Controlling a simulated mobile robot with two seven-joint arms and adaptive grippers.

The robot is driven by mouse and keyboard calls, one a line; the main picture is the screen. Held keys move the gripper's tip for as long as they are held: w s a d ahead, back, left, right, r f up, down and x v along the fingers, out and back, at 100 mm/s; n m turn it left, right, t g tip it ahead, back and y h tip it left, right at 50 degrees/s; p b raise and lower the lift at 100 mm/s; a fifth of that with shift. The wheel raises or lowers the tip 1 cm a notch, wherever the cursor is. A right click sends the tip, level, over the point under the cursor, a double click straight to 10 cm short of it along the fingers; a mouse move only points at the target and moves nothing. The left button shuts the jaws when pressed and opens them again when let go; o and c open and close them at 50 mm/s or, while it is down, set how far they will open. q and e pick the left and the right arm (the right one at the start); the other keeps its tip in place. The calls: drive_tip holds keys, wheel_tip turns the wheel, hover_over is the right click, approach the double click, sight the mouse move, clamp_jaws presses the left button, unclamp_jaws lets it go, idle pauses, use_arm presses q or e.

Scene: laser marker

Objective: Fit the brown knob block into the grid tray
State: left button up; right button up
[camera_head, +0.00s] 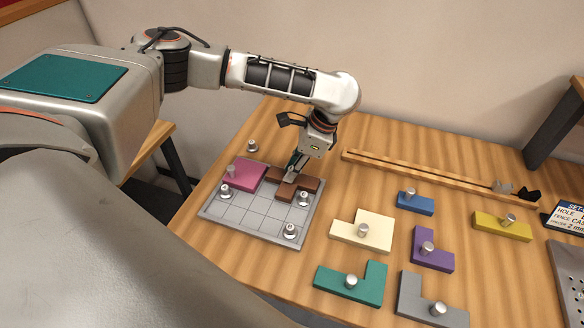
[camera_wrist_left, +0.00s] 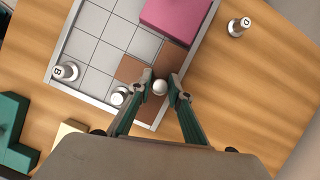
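The brown knob block (camera_head: 284,188) is at the back right of the grey grid tray (camera_head: 262,238), next to the pink block (camera_head: 245,174). In the wrist view, brown parts (camera_wrist_left: 131,69) show over the tray's cells and up to its rim (camera_wrist_left: 60,42). I cannot tell whether the block is fully seated. My left gripper (camera_head: 291,174) points down at the block. In the wrist view, its fingertips (camera_wrist_left: 160,80) stand close on both sides of the block's silver knob (camera_wrist_left: 160,87) and appear shut on it. My right gripper is not in view.
Small silver pieces stand at the tray (camera_head: 290,231) and behind it (camera_head: 252,146). Cream (camera_head: 362,231), green (camera_head: 352,285), purple (camera_head: 432,248), blue (camera_head: 415,202), yellow (camera_head: 503,226) and grey (camera_head: 432,302) blocks lie to the right. A wooden rail (camera_head: 425,176) runs behind them.

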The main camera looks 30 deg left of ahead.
use_arm(q)
drive_tip(key=shift+o, duration=0.5)
drive_tip(key=shift+r, duration=0.15)
drive_tip(key=v, duration=1.2)
